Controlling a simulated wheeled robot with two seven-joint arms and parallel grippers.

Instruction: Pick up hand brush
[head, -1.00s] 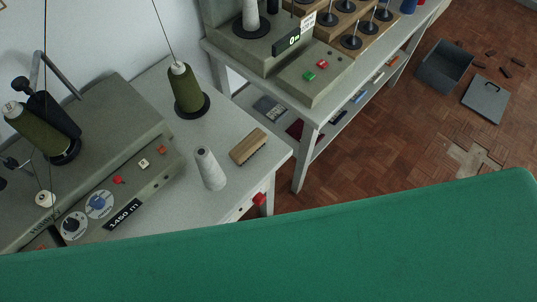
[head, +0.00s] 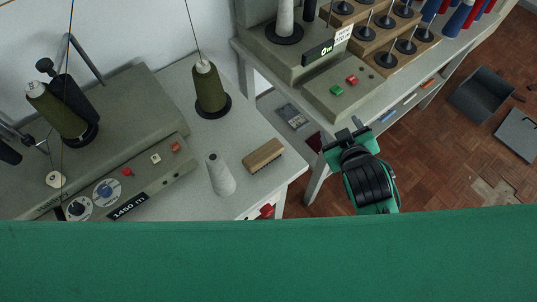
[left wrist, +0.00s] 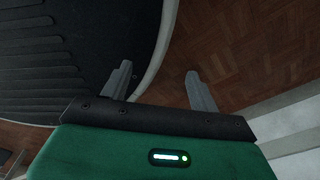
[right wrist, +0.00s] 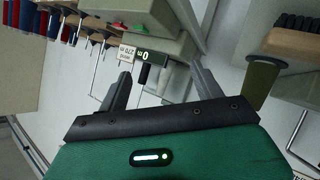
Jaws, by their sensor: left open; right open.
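The hand brush (head: 263,156) has a light wooden block with dark bristles along its lower side. It lies on the pale table (head: 239,196) near its right edge, right of a white thread cone (head: 219,174). My right gripper (head: 346,131) is open and empty, well to the right of the brush and apart from it. In the right wrist view, what looks like the brush (right wrist: 288,43) shows at the upper right, outside the open jaws (right wrist: 160,75). My left gripper (left wrist: 158,72) is open and empty in the left wrist view and outside the head view.
An olive cone (head: 210,90) stands behind the white one. A winder (head: 345,85) with red and green buttons stands on the right bench. A grey bin (head: 484,95) is on the floor. My green body fills the front.

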